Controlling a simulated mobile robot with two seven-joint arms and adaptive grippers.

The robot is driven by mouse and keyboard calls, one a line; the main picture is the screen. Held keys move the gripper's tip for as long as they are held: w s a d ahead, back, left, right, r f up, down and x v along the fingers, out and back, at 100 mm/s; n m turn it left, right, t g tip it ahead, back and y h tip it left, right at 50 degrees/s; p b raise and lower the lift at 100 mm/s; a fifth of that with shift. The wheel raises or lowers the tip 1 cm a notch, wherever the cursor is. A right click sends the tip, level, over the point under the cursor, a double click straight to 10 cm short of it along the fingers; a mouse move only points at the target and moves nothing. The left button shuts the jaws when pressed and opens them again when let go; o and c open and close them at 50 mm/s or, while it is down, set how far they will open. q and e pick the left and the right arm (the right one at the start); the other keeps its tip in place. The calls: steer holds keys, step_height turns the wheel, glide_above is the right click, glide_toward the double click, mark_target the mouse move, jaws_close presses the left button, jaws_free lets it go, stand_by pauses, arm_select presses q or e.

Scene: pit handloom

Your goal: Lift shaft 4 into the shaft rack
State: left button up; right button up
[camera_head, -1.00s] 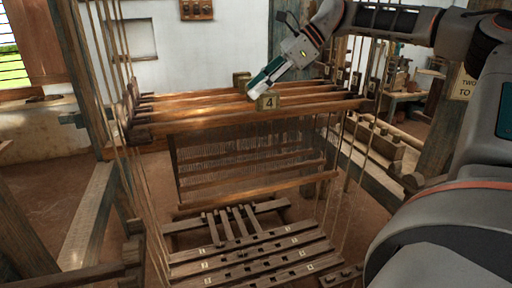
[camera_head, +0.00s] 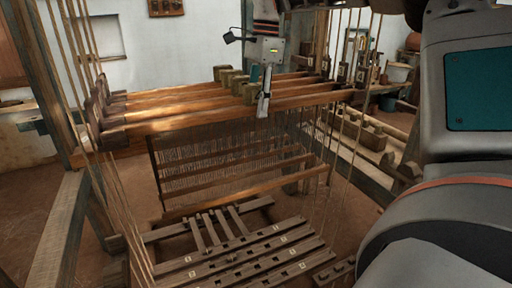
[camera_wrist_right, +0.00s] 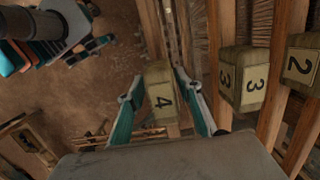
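Shaft 4 (camera_head: 190,121) is the nearest of several parallel wooden bars hanging across the loom, with a web of heddles below it. Its block marked 4 (camera_wrist_right: 161,97) shows in the right wrist view between the two fingers of my right gripper (camera_wrist_right: 165,88). The fingers are apart, one on each side of the block; I cannot tell whether they touch it. In the head view my right gripper (camera_head: 260,87) points down at the block, partly covering it. My left gripper is not in view. I cannot clearly make out the shaft rack.
Blocks marked 3 (camera_wrist_right: 243,78) and 2 (camera_wrist_right: 301,63) stand close beside block 4. Cords run up at both ends of the bars. Numbered treadles (camera_head: 235,258) lie below. A long wooden beam with blocks (camera_head: 368,145) stands at right.

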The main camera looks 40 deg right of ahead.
mark_target(254, 114)
steer(key=f, duration=0.4)
steer(key=shift+w+a+f, duration=0.1)
steer(key=shift+w+a, duration=0.2)
steer(key=shift+c, duration=0.4)
jaws_close()
steer(key=shift+r, duration=0.2)
